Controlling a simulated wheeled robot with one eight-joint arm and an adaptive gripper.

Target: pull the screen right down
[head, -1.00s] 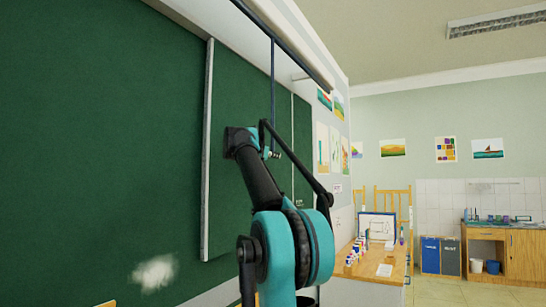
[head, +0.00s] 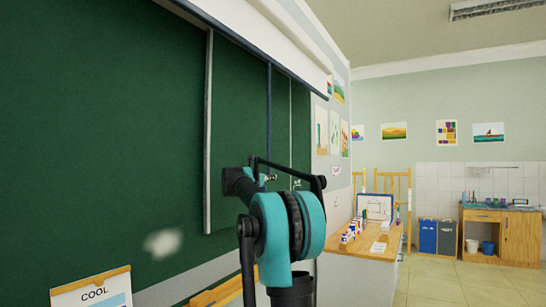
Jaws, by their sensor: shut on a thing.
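The white pull-down screen (head: 250,36) shows as a slanting strip at the top, part way out of its casing, in front of the upper green board. Its dark bottom bar (head: 300,81) runs along its lower edge. A thin dark blue pull cord (head: 269,115) hangs from the bar. My gripper (head: 268,179) is shut on the cord's lower part, close to the board. My arm hides part of the gripper, and the cord's lower end is hard to make out.
The green chalkboard (head: 100,130) fills the left. A paper sign (head: 93,291) stands low at left. A wooden table (head: 372,250) with art things stands right of my arm. Blue and grey bins (head: 438,236) and a wooden cabinet (head: 518,237) are farther back. Floor at right is clear.

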